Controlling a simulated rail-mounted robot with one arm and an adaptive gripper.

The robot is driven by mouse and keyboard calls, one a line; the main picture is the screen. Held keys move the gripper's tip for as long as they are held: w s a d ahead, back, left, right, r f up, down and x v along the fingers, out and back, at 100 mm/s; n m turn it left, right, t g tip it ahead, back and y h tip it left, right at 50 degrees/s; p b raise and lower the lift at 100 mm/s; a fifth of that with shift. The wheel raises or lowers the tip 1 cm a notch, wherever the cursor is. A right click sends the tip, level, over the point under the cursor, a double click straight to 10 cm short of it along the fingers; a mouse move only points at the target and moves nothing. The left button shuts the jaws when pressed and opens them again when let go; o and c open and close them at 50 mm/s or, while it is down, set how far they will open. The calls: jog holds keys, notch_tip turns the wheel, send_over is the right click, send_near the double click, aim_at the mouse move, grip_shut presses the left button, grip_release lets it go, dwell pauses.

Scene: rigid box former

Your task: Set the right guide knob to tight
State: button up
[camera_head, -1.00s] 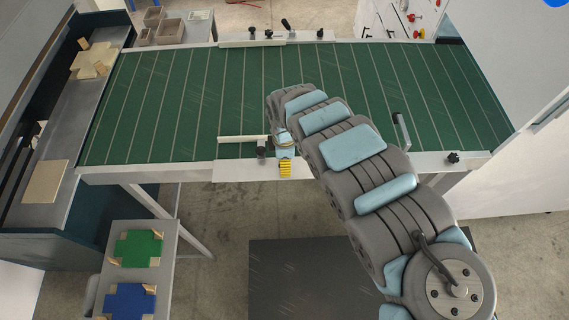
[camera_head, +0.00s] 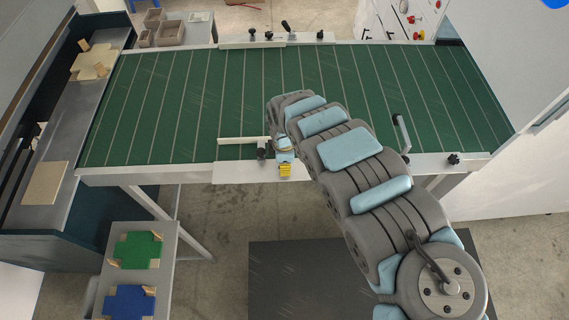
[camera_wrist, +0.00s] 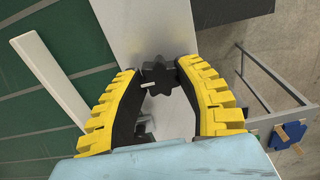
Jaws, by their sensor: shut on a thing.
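A black star-shaped knob (camera_wrist: 157,75) with a white pointer mark stands between my fingertips in the wrist view, above a pale metal plate (camera_wrist: 133,32). My gripper (camera_wrist: 158,72) is shut on this knob, its yellow-backed fingers on either side. In the head view my gripper (camera_head: 284,168) is mostly hidden by my arm at the near conveyor edge; a little yellow shows. The near white guide rail (camera_head: 243,140) lies just beside it, and shows at left in the wrist view (camera_wrist: 50,72). The knob's set position cannot be read.
The green conveyor (camera_head: 190,110) runs under my arm. A crank handle (camera_head: 402,132) and a black knob (camera_head: 453,158) stand on the near edge to the right. The far guide (camera_head: 265,43) has several black knobs. Green (camera_head: 137,250) and blue (camera_head: 130,301) pieces lie at lower left.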

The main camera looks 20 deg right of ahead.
jog(key=shift+r, duration=0.1)
grip_shut()
jog(key=m+p, duration=0.2)
jog(key=m, duration=0.1)
jog(key=shift+p, duration=0.35)
jog(key=m+p, duration=0.1)
jog(key=m, duration=0.3)
jog(key=shift+m, duration=0.4)
jog(key=m+b, duration=0.1)
jog(key=m, duration=0.4)
jog(key=shift+f, duration=0.2)
jog(key=shift+m, duration=2.5)
jog(key=o, duration=1.2)
grip_release()
jog(key=shift+r, duration=0.1)
